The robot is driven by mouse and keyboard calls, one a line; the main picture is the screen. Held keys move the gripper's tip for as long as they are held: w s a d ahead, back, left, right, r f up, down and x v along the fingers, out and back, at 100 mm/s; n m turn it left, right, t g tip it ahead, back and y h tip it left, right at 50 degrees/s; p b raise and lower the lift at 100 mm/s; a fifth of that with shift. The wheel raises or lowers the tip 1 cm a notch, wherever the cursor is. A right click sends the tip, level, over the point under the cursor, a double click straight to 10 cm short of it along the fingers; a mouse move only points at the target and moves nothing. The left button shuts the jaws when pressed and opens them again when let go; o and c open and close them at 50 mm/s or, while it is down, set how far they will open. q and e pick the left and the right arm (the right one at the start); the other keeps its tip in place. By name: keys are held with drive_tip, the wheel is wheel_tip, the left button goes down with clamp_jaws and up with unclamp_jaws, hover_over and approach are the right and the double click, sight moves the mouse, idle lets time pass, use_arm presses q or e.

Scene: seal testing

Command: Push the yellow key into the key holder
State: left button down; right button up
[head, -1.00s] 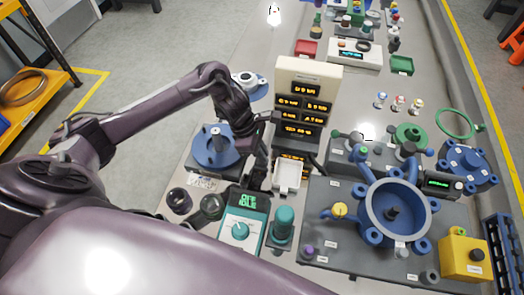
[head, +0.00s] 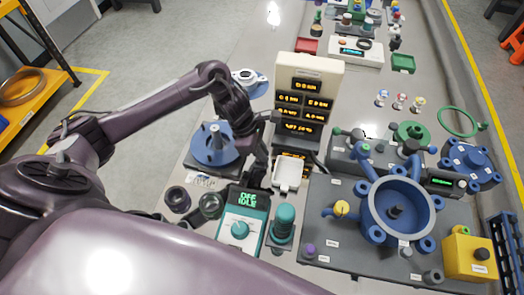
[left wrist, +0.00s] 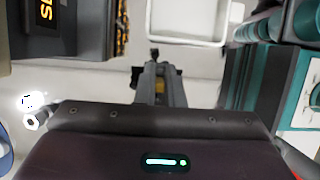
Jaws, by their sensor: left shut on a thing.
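My left gripper (head: 259,176) reaches down between the blue round stand and the white tray. Most of the piece is hidden between the fingers. In the head view the key cannot be made out behind my gripper. I cannot tell which thing is the key holder. My right gripper is not in view.
A white tray (head: 287,174) stands just right of my left gripper. The display tower (head: 308,100) rises behind it. A teal-fronted box (head: 241,222) and a teal knob (head: 284,222) stand nearer. The blue stand (head: 214,154) is to the left.

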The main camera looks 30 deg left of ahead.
use_arm(q)
drive_tip(key=shift+f, duration=0.15)
idle(0.4)
drive_tip(key=c, duration=1.5)
unclamp_jaws()
drive_tip(key=shift+o, duration=0.2)
drive_tip(key=shift+r+p, duration=1.25)
drive_tip(key=shift+r, duration=1.3)
